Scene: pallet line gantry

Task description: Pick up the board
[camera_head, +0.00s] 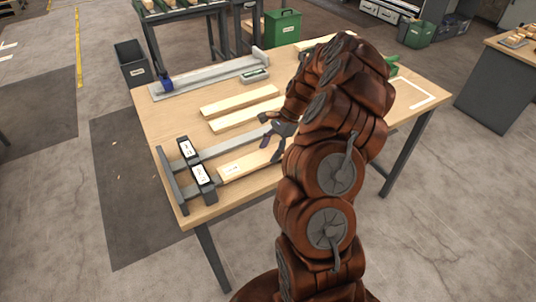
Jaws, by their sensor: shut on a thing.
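A pale wooden board (242,163) with a small white label near its left end lies low over the front of the wooden worktable. Its left end is close to a dark block with a white label (203,182). My gripper (270,149) is at the board's right part, with its dark fingers shut on it. My brown arm hides the board's right end. I cannot tell whether the board touches the table. Two more pale boards, one farther back (239,100) and one nearer (244,114), lie side by side behind the gripper.
Grey rails (228,146) and a second labelled block (187,149) are at the table's left. A long grey fixture (212,75) with a blue part runs along the back. A white outlined area (424,100) is at the right. Bare tabletop (172,118) shows at the left.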

